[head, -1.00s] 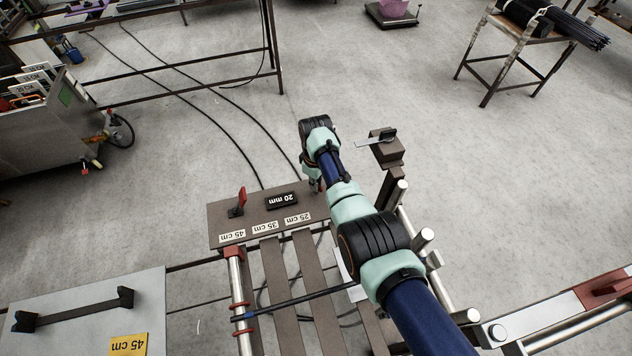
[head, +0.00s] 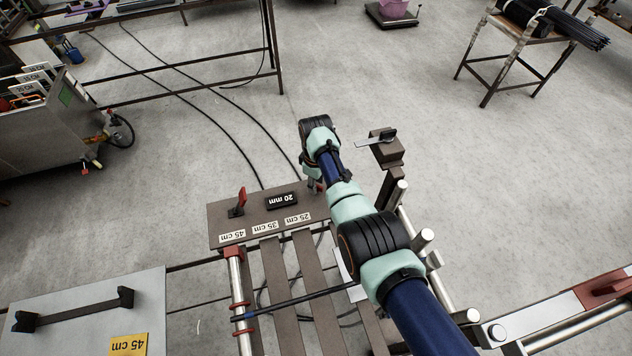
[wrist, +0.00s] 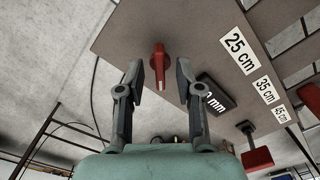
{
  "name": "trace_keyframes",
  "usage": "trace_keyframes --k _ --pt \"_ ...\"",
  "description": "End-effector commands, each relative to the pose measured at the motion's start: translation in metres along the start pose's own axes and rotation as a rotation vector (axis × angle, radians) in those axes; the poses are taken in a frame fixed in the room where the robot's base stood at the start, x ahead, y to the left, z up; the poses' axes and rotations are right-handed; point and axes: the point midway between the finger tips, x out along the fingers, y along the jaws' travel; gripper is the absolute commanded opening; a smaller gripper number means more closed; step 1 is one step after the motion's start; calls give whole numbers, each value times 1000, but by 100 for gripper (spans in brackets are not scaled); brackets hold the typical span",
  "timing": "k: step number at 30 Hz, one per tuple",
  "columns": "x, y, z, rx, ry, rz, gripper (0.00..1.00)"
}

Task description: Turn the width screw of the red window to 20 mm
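A red knob (wrist: 159,66) stands on the brown plate (wrist: 135,18) in the wrist view, upright in the picture. My gripper (wrist: 160,78) is open, with one finger on each side of the knob and a visible gap on both sides. A black block with white lettering (wrist: 217,95) lies to the right of the fingers, its first character partly hidden. In the head view this block (head: 282,200) reads 20 mm. My gripper shows only in small part there, at the plate's back right corner beneath my wrist, where the knob is mostly hidden.
A second red handle (head: 238,203) stands on the plate left of the block; it also shows at lower right in the wrist view (wrist: 256,157). Labels for 25 cm (head: 298,218), 35 cm (head: 265,227) and 45 cm (head: 232,236) line the plate's near edge. A brown post (head: 387,153) stands to the right.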

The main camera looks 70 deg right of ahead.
Motion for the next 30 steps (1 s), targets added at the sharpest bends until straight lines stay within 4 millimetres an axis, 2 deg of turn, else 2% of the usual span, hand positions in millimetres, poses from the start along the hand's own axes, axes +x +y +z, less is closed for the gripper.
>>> trace_keyframes --k 5,8,11,18,21,25,30 --pt "0 0 0 0 0 0 35" --pt "-7 0 0 0 1 1 35" --pt "-25 0 0 0 3 3 35" --pt "-85 0 0 0 3 3 35" --pt "-104 0 0 0 2 2 35" --pt "-117 0 0 0 1 1 35" --pt "-120 0 0 0 -1 -1 35"
